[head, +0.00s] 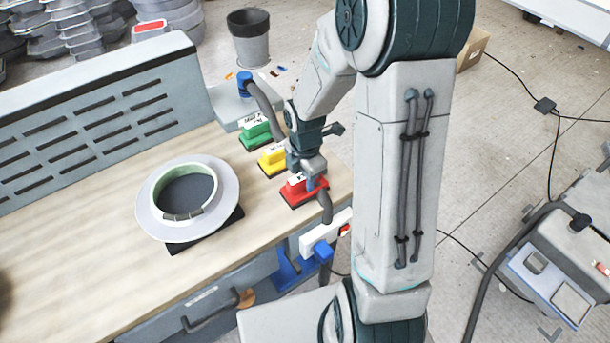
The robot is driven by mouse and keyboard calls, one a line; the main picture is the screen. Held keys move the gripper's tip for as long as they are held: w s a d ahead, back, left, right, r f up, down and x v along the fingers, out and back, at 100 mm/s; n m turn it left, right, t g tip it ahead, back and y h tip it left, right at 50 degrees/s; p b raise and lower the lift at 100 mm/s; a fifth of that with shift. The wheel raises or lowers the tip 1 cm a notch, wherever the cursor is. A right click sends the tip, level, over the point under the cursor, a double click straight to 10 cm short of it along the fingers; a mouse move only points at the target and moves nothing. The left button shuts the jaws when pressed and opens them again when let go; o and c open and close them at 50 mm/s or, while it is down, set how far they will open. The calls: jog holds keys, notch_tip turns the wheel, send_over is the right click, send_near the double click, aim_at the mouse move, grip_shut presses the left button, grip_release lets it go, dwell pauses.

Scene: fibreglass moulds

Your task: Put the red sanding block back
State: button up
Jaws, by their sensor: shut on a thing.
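The red sanding block (298,193) is at the right end of the wooden workbench, the nearest in a row with a yellow block and a green block. My gripper (310,178) points down from above and is shut on the red block. The gripper partly covers the block's top. I cannot tell whether its underside touches the bench. The yellow sanding block (270,162) lies just behind it, and the green sanding block (254,138) lies behind the yellow one.
A round ring mould (162,202) stands on a dark pad at the middle of the bench (90,255). A slotted grey panel (75,125) runs along the back. A white power strip (318,238) and a grey hose (325,205) are at the right edge. A bin (250,45) stands beyond.

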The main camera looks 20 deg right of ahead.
jog(key=shift+f, duration=0.15)
jog(key=o, duration=1)
jog(key=shift+c, duration=0.2)
